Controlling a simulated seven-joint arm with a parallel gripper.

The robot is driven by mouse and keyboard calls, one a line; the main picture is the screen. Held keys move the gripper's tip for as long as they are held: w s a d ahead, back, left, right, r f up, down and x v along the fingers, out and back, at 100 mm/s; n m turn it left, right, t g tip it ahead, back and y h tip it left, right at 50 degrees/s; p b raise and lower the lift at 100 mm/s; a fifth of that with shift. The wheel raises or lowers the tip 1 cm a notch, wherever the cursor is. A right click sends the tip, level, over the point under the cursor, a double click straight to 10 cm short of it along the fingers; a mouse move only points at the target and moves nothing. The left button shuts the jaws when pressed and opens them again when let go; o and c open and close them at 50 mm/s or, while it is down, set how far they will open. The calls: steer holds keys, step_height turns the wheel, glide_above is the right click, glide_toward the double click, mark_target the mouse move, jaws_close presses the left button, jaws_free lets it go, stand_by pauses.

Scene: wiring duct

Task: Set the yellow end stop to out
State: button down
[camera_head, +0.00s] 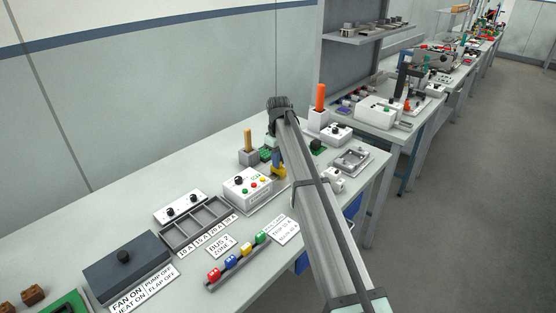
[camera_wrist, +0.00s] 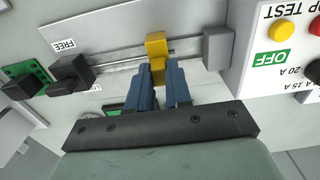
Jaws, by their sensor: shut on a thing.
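The yellow end stop (camera_wrist: 157,45) sits on a thin metal rail in the wrist view, with its lower part between the two blue fingers of my gripper (camera_wrist: 160,73). The fingers are shut on it. To its right, apart from it, a grey block (camera_wrist: 217,47) stands at the rail's end. In the head view my gripper (camera_head: 277,160) reaches down just behind the white button box, with a bit of yellow at its tip. My arm hides part of the rail there. I cannot read an out marking for the stop.
A black block (camera_wrist: 70,73) stands to the left, near a FREE label (camera_wrist: 66,45) and a partly hidden label. The white button box (camera_wrist: 287,50) with an OFF label is close on the right. A wooden peg in a grey block (camera_head: 248,155) stands left of my gripper in the head view.

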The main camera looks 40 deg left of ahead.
steer(key=w, duration=0.5)
steer(key=shift+w+a, duration=0.1)
steer(key=c, duration=1)
jaws_free()
steer(key=shift+c, duration=0.2)
steer(key=shift+r, duration=0.15)
step_height(320, 180, up, 14)
steer(key=shift+f, duration=0.25)
